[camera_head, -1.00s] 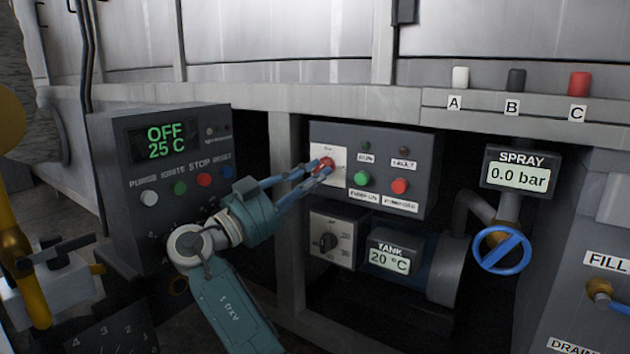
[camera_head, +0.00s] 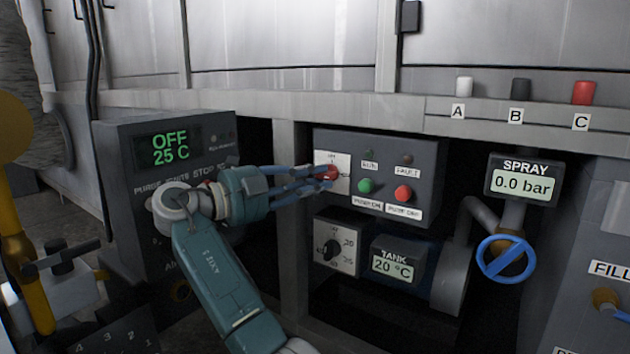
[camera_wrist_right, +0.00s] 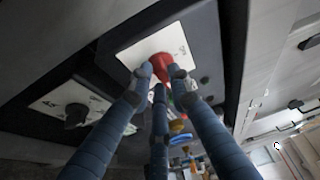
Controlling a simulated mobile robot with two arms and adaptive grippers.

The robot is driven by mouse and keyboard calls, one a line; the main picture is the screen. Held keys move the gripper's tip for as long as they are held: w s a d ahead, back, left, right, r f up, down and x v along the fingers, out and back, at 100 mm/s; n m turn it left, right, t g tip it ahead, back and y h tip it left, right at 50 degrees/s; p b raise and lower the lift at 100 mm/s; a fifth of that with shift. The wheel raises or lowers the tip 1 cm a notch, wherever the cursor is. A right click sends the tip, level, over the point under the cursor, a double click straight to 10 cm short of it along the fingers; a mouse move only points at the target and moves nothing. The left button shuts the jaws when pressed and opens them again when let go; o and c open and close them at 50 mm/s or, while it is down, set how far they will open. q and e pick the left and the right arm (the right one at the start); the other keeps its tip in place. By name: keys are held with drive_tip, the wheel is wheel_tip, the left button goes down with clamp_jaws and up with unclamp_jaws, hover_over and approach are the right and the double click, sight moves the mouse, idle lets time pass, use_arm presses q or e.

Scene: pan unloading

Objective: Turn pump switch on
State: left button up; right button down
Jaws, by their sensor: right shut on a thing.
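The grey pump panel (camera_head: 428,150) has a red rotary switch (camera_head: 331,172) on a white plate at its left. My right gripper (camera_head: 318,176) reaches in from the left with its blue fingers closed around this red switch. In the right wrist view the switch (camera_wrist_right: 163,63) sits between the fingertips (camera_wrist_right: 160,78). The fingers hide part of the switch, and I cannot tell which mark it points to. A green button (camera_head: 366,186) and a red button (camera_head: 403,193) sit right of it. The run lamp (camera_head: 370,153) and fault lamp (camera_head: 407,159) look dark. My left gripper is out of view.
A control box (camera_head: 165,149) reading OFF 25 C stands left, behind my right wrist. Below the panel are a black dial (camera_head: 333,250) and a tank display (camera_head: 396,263) reading 20 °C. A spray gauge (camera_head: 523,183) reads 0.0 bar above a blue valve wheel (camera_head: 504,259).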

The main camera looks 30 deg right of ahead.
drive_tip(key=shift+m, duration=0.3)
drive_tip(key=c, duration=1.6)
unclamp_jaws()
drive_tip(key=shift+a, duration=0.15)
drive_tip(key=a, duration=1.2)
drive_tip(key=shift+d, duration=0.1)
